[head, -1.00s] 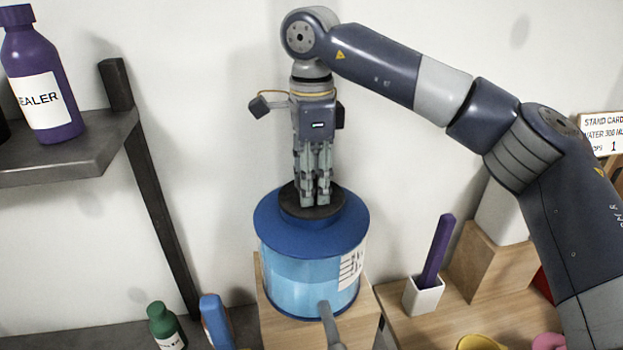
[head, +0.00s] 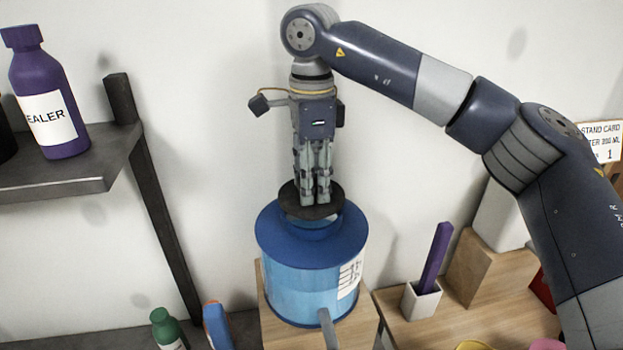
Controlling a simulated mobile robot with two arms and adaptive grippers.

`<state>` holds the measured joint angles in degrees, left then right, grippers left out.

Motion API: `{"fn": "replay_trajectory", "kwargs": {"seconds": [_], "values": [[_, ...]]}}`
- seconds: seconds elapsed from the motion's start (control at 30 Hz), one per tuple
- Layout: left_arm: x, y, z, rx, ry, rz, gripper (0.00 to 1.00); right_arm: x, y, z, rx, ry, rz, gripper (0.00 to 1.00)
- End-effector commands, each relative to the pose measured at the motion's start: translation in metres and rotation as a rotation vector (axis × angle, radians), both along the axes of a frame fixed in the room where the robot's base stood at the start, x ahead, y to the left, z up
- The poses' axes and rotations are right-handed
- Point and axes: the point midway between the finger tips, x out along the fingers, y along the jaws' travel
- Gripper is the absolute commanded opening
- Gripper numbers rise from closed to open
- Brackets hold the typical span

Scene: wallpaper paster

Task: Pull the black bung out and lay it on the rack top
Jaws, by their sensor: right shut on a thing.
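The black bung (head: 296,205) is a dark round disc in the head view, above the neck of the blue container (head: 312,262). My right gripper (head: 315,200) points straight down and is shut on the bung from above. The bung sits a little higher than the container's opening, and part of the neck shows below it. I cannot tell whether its lower end is still inside the neck. My left gripper is not in view. The rack top is not clearly identifiable; a dark grey shelf (head: 95,182) stands at the left.
A purple sealer bottle (head: 62,100) stands on the shelf. The container rests on a wooden block (head: 282,330). A green bottle (head: 166,328) and a blue bottle (head: 217,325) are low at the left. A white holder (head: 421,300) with a purple stick is at the right.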

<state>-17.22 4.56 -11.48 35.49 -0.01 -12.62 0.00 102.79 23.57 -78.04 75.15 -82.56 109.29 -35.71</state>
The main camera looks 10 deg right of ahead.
Motion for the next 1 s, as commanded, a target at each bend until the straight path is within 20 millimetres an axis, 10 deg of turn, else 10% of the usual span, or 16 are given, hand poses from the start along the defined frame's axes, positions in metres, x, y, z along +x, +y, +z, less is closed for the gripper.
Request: {"fn": "replay_trajectory", "kwargs": {"seconds": [1.0], "values": [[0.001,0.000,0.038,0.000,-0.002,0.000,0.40,0.000,0.000,0.044,0.000,0.000,0.000,0.09]]}}
